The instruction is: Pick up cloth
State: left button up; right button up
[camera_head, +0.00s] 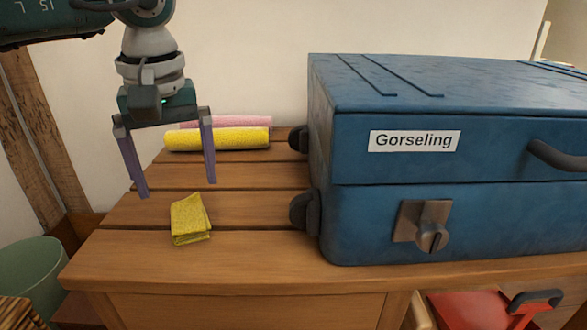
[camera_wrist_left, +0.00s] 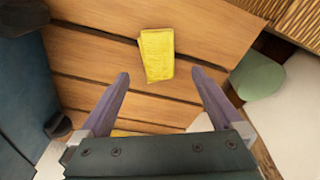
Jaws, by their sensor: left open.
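A small folded yellow cloth (camera_head: 190,221) lies on the left front part of the slatted wooden table (camera_head: 250,246). My left gripper (camera_head: 180,190) is open and empty, pointing down above the table, above and behind the cloth. In the left wrist view the cloth (camera_wrist_left: 157,54) lies flat on the planks, beyond the open fingertips (camera_wrist_left: 160,78) and roughly centred between them. The fingers are apart from it. My right gripper is in neither view.
A large blue suitcase (camera_head: 350,215) labelled "Gorseling" fills the table's right side. A yellow roll (camera_head: 217,139) and a pink roll (camera_head: 240,121) lie at the back. A green bin (camera_head: 30,275) stands left of the table. A red object (camera_head: 475,309) sits low at front right.

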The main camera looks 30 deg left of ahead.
aim_at(187, 209)
pick_arm(q)
jog(key=f+b, duration=0.1)
jog(key=f, duration=0.1)
jog(key=f+b, duration=0.1)
jog(key=f, duration=0.1)
jog(key=f+b, duration=0.1)
jog(key=f, duration=0.1)
jog(key=shift+w+f+b, duration=0.25)
jog(key=shift+b, duration=0.1)
jog(key=shift+r, duration=0.1)
jog(key=shift+c, duration=0.6)
jog(key=c, duration=1.4)
jog(key=shift+r, duration=0.15)
notch_tip(187, 209, up, 20)
jog(key=p, duration=0.9)
